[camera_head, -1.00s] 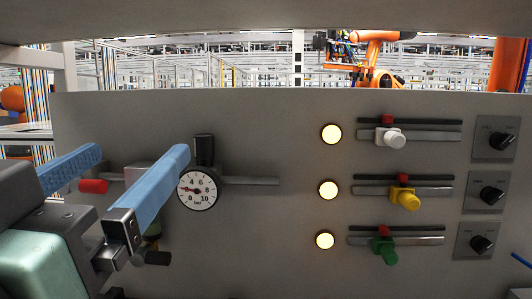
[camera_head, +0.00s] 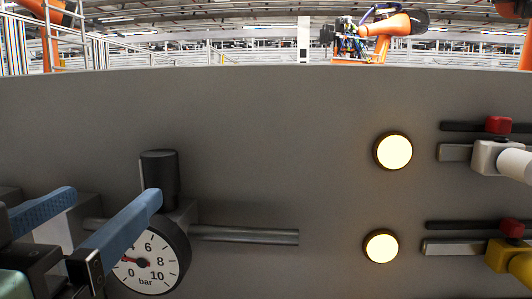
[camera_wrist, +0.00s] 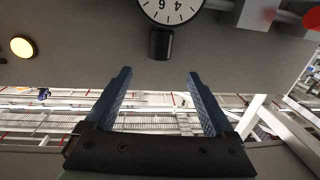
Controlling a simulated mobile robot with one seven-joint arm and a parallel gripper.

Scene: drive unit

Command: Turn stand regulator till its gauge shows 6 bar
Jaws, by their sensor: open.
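The regulator's black knob (camera_head: 160,176) stands upright on top of the round white gauge (camera_head: 158,268). The gauge's short red needle points left; the low-number side of the dial is partly covered by a blue finger. My gripper (camera_head: 112,194) is open and empty at the lower left, its right fingertip just in front of the knob's base in the picture. In the wrist view, which is upside down, the knob (camera_wrist: 160,43) lies beyond and midway between the fingertips (camera_wrist: 158,73), apart from both. The gauge (camera_wrist: 170,8) is cut off at the top there.
A grey horizontal pipe (camera_head: 250,236) runs right from the gauge along the grey panel (camera_head: 290,140). Lit round lamps (camera_head: 393,151) and slide valves with a white handle (camera_head: 510,161) and a yellow handle (camera_head: 512,258) are at the right. Clear panel lies between.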

